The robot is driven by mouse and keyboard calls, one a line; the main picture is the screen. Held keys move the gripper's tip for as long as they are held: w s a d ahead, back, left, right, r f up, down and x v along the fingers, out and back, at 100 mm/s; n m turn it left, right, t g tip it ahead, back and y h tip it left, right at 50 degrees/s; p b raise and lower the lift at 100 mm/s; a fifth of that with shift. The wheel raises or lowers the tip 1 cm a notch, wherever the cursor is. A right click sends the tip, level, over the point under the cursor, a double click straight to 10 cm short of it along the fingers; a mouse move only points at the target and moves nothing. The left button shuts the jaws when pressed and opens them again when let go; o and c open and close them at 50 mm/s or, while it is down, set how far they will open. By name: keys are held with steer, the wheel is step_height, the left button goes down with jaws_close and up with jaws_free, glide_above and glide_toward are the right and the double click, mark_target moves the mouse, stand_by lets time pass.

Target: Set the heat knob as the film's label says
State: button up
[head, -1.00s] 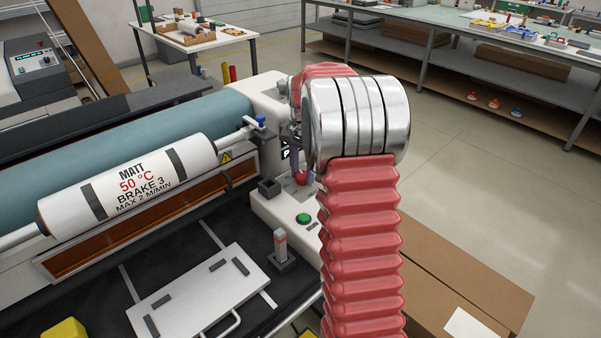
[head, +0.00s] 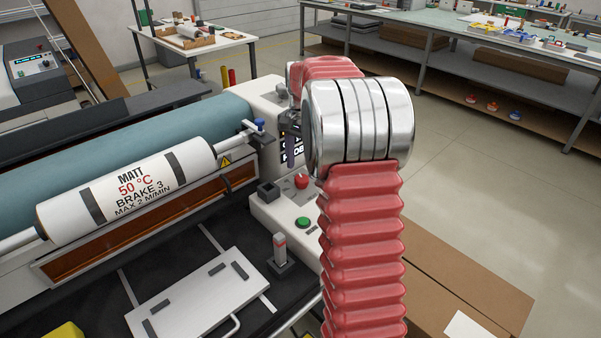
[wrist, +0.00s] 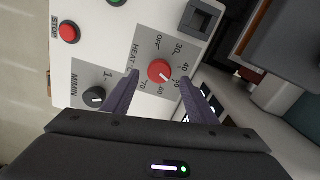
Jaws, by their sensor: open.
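The white film roll (head: 130,192) lies at the left in the head view; its label reads MATT, 50 °C, BRAKE 3, MAX 2 M/MIN. The red heat knob (head: 302,181) is on the white control panel. In the wrist view the heat knob (wrist: 159,71) has a scale of OFF, 30 to 70; its white mark points to the lower right, seemingly toward 50. My gripper (wrist: 161,77) is open, its purple fingers apart with the knob showing between them. In the head view a purple finger (head: 290,150) is above the knob, clear of it; the other is mostly hidden.
A black M/MIN knob (wrist: 94,97) and a red STOP button (wrist: 68,32) are beside the heat knob. A green button (head: 303,221) and a dark square socket (head: 268,190) are also on the panel. The teal roller (head: 60,160) lies behind the film roll.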

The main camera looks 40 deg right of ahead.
mark_target(302, 177)
step_height(302, 177, up, 10)
steer(key=shift+f, duration=0.2)
steer(key=shift+w, duration=0.1)
stand_by(0.6)
